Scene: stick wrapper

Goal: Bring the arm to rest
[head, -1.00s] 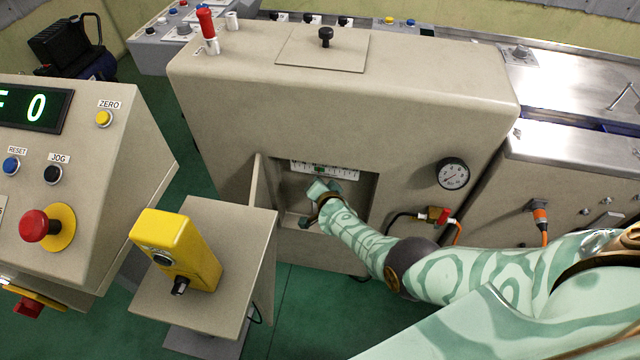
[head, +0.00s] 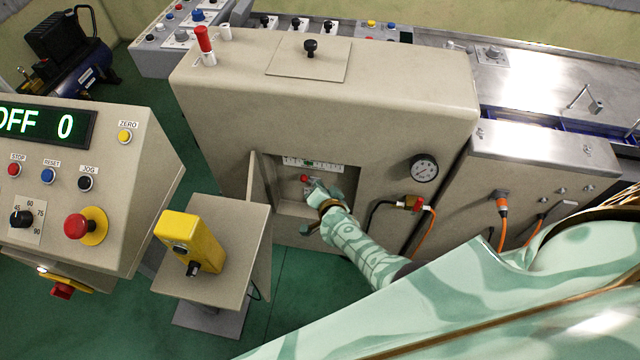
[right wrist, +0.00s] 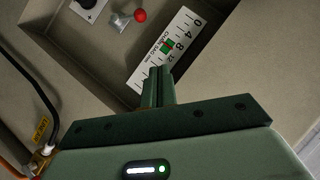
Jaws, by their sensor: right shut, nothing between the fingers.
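My right arm reaches in from the lower right of the head view. Its gripper (head: 312,192) is at the open recess in the front of the beige machine cabinet (head: 400,110), just below and right of a small red knob (head: 304,178). In the right wrist view the gripper's fingers (right wrist: 158,75) are shut together and hold nothing. They point toward a printed scale (right wrist: 165,50) with a green band; I cannot tell whether they touch anything. The red knob (right wrist: 140,15) shows above them. My left gripper is not in view.
The recess's door (head: 260,215) stands open on the left. A yellow box (head: 190,243) stands on a small beige stand. The control panel (head: 75,190) reads "OFF 0". A gauge (head: 424,168) and red valve (head: 413,203) with hoses lie right of the recess.

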